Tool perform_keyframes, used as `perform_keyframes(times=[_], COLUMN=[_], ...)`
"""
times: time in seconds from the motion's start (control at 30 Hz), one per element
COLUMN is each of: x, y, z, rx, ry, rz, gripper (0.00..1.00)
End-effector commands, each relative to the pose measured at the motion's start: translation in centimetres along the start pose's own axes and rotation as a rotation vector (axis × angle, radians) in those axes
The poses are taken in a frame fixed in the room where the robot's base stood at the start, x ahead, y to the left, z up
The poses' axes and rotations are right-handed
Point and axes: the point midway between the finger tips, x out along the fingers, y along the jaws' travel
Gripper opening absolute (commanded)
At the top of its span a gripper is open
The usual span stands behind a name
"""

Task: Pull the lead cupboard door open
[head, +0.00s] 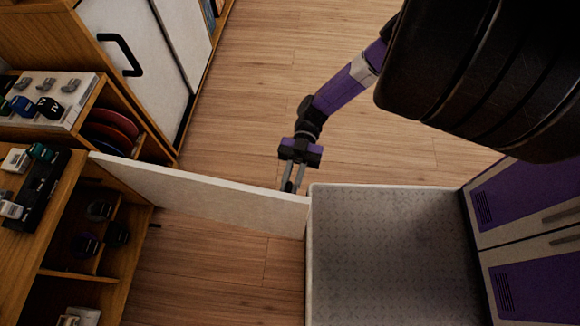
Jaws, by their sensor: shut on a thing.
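The lead cupboard door (205,193) is a thin pale panel in the head view. It stands swung well out from the cupboard (133,203) at left, hinged at its left end. Its free right end reaches the edge of my base. My gripper (291,186) is at the far side of the door, near the free end. Its fingers point down behind the door's top edge and are shut. The door's outer face and its handle are hidden from this view, so the exact grip cannot be seen.
The open cupboard shows shelves with small dark items (99,210). Its top carries a black tray (43,190) and small devices. Another white door with a black handle (121,54) is farther back at left. Wooden floor (255,85) is clear beyond the door.

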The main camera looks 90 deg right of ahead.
Motion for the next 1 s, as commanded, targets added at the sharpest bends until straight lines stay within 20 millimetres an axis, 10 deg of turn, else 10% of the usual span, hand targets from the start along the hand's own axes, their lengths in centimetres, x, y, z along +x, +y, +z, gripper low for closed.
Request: perform_keyframes(times=[0.13, 0.2, 0.57, 1.0], x=[0.0, -0.1, -0.4, -6.7], y=[-0.1, -0.1, 0.0, 0.0], z=[0.1, 0.1, 0.1, 0.2], rx=[0.002, 0.002, 0.001, 0.002], ry=[-0.004, -0.004, -0.003, -0.005], rz=[0.0, -0.001, 0.0, 0.0], gripper=[0.0, 0.23, 0.23, 0.23])
